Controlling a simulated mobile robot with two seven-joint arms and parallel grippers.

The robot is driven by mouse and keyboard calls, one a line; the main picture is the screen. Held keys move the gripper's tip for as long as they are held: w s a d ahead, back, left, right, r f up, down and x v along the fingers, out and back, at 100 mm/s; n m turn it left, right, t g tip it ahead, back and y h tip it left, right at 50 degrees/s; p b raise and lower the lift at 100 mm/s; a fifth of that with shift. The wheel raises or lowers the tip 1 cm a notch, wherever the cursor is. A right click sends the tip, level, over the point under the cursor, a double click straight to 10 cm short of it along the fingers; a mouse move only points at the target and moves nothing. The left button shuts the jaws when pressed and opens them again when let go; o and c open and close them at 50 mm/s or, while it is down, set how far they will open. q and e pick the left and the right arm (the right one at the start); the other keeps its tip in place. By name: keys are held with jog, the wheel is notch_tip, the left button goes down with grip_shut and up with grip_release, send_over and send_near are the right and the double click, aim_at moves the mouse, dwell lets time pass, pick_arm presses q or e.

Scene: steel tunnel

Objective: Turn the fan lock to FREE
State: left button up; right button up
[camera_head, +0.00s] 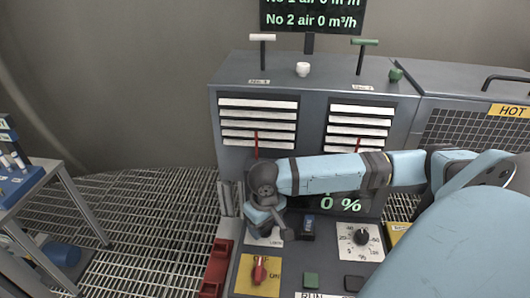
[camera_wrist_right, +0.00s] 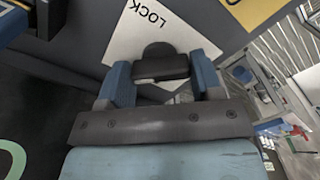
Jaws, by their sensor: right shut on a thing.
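The fan lock is a dark knob (camera_wrist_right: 158,58) on a white plate with the word LOCK on it (camera_wrist_right: 125,45). In the head view, part of the white plate (camera_head: 274,241) shows at the left of the console's sloping panel. My right gripper (camera_wrist_right: 162,80) is shut on the knob, with one blue finger on each side of it. In the head view my right gripper (camera_head: 266,222) points down onto the plate, and its wrist hides the knob. The word FREE cannot be read. My left gripper is not in view.
A red switch (camera_head: 260,270) on a yellow plate sits just in front of the lock. A black dial (camera_head: 361,237) on a white scale is to its right. White and green T-handles (camera_head: 262,38) (camera_head: 365,43) stand on the console. A side table (camera_head: 30,190) is at left.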

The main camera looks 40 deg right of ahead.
jog(key=n, duration=0.4)
jog(key=shift+n, duration=0.3)
jog(key=n, duration=0.4)
jog(key=shift+r, duration=0.1)
jog(key=shift+n, duration=0.3)
jog(key=o, duration=0.9)
notch_tip(320, 180, up, 14)
jog(key=shift+f+b, duration=0.15)
jog(key=shift+b, duration=0.55)
